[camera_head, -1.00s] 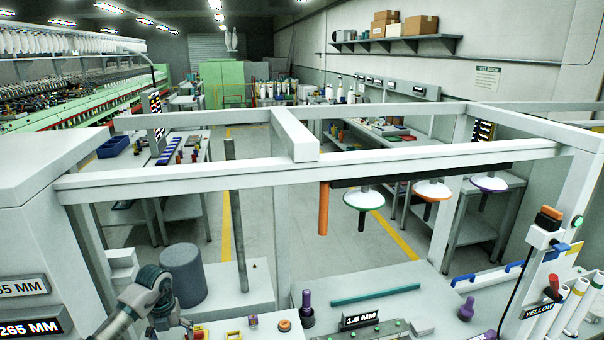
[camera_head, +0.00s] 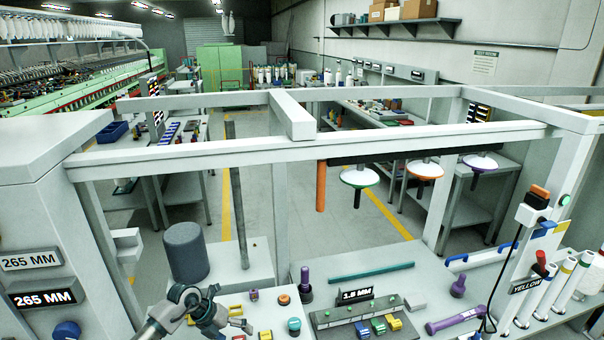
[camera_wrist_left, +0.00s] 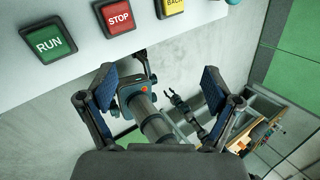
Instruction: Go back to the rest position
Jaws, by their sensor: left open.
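My left arm comes in at the bottom left of the head view, its dark wrist over the front bench and left of a row of small parts. In the left wrist view my left gripper (camera_wrist_left: 158,90) is open, its two blue-padded fingers wide apart with nothing held between them. Beyond the fingers, one of my own arm links shows. A small dark claw-like end (camera_wrist_left: 174,97) also shows there, perhaps my right gripper, too small to read. The head view does not show my right gripper.
In the left wrist view, a panel with a green RUN button (camera_wrist_left: 48,40) and red STOP button (camera_wrist_left: 119,17) lies above the fingers. In the head view, a grey cylinder (camera_head: 186,252), a thin post (camera_head: 236,195) and a white frame beam (camera_head: 330,148) stand around the bench.

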